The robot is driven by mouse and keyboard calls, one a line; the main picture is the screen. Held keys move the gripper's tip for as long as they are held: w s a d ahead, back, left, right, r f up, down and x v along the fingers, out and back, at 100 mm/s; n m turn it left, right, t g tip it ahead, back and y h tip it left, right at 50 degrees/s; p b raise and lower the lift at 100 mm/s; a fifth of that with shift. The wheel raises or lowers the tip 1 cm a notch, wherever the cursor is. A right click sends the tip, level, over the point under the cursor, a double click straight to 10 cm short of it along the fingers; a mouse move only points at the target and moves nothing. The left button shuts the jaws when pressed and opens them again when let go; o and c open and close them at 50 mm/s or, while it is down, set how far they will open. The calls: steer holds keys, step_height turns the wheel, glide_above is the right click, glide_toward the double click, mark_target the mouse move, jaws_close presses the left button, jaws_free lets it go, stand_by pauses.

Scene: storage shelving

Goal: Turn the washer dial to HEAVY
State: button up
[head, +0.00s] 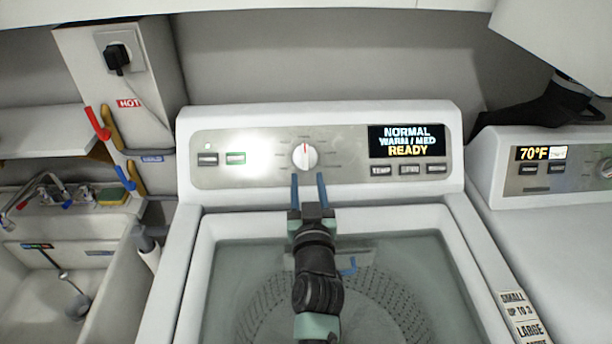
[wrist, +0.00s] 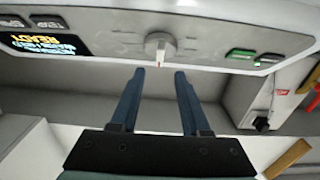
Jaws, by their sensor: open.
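The washer dial (head: 304,156) is a round white knob with a red pointer mark at its top, in the middle of the washer's grey control panel (head: 345,146). The display (head: 406,140) reads NORMAL, WARM / MED, READY. My gripper (head: 308,176) is open and empty, its two blue fingers pointing at the panel just below the dial. In the wrist view the dial (wrist: 159,46) appears upside down, beyond and between the fingertips of my gripper (wrist: 160,72). The fingers look apart from the dial. The labels around the dial are too small to read.
The open washer tub (head: 390,290) lies below my arm. A sink (head: 50,270) with a faucet stands at the left. A second machine (head: 550,170) showing 70°F stands at the right. A wall outlet with a plug (head: 117,56) is at the upper left.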

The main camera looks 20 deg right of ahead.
mark_target(305, 157)
steer(key=w+b, duration=0.1)
steer(key=w, duration=0.1)
steer(key=w+d+b, duration=0.1)
steer(key=w+b, duration=0.1)
steer(key=shift+w+f, duration=0.15)
steer(key=shift+w, duration=0.25)
steer(key=shift+w+d+b, duration=0.15)
steer(key=shift+w+b, duration=0.15)
steer(key=shift+w, duration=0.35)
steer(key=shift+r, duration=0.2)
jaws_close()
